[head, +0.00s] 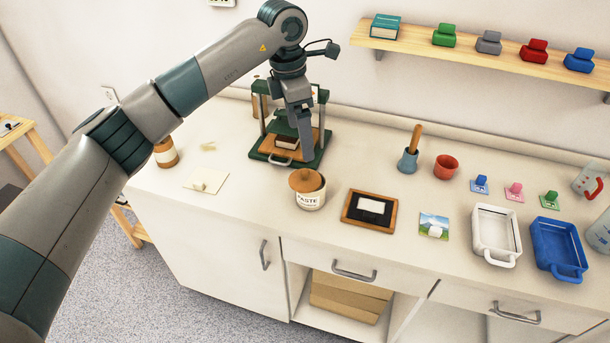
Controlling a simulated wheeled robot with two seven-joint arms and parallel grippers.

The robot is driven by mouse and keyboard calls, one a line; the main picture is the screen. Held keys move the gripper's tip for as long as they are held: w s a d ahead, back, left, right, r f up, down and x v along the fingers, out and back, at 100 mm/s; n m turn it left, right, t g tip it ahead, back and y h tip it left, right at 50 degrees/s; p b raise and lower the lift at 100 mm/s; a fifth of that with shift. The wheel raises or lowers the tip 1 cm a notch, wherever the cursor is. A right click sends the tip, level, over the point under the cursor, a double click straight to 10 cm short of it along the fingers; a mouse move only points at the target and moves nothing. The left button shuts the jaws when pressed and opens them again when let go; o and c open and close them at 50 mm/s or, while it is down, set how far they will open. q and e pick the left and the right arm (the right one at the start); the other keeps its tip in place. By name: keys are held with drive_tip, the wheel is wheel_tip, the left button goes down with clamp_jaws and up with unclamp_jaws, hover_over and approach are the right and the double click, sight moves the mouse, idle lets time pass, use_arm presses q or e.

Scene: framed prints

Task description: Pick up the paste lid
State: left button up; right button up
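The paste jar (311,200) is a white pot labelled PASTE, standing on the counter near the middle of the head view. The round brown paste lid (305,181) is on top of the jar. My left gripper (307,138) points down in front of the green press, above and behind the jar and apart from the lid. Its fingers are seen from the side, so their opening is hidden. My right gripper is not in view.
The green press (313,157), with a book in it, stands behind the jar. A framed black board (369,211) lies to the right. Counter left of the jar is mostly clear.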

use_arm(q)
drive_tip(key=p, duration=0.3)
hover_over(304, 171)
drive_tip(key=f, duration=0.6)
drive_tip(key=shift+s+f, duration=0.25)
drive_tip(key=shift+f, duration=0.65)
drive_tip(key=shift+w+f+p, duration=0.1)
drive_tip(key=shift+f+p, duration=0.5)
drive_tip(key=shift+p, duration=0.1)
wheel_tip(304, 171, down, 3)
drive_tip(key=shift+w+r+p, duration=0.1)
drive_tip(key=shift+w+p, duration=0.05)
drive_tip(key=shift+p, duration=0.75)
drive_tip(key=shift+f, duration=0.6)
